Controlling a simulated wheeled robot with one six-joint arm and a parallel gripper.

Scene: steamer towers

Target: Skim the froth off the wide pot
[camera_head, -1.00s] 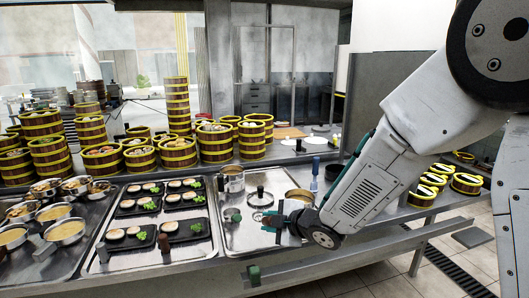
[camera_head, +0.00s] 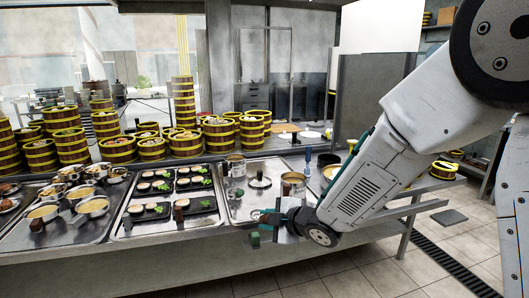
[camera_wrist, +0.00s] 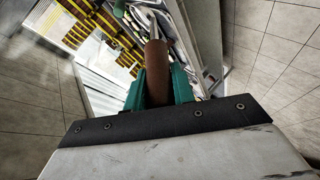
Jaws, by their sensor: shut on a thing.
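My gripper (camera_head: 270,218) is at the front edge of the counter in the head view. In the wrist view its teal jaws (camera_wrist: 157,88) are shut on the brown handle (camera_wrist: 155,68) of a tool. A metal part extends beyond the handle, but I cannot make out its head. A pot with pale yellowish contents (camera_head: 330,172) stands behind my forearm, partly hidden by it. A smaller metal pot (camera_head: 293,184) stands left of it, behind my gripper. I cannot tell for certain which is the wide pot, and no froth is distinct.
A metal tray (camera_head: 234,206) on the counter holds a lid (camera_head: 260,181) and a tall pot (camera_head: 235,165). Black plates of food lie left of it, then several sauce pots. Steamer towers (camera_head: 184,105) stand along the back. Floor is clear in front.

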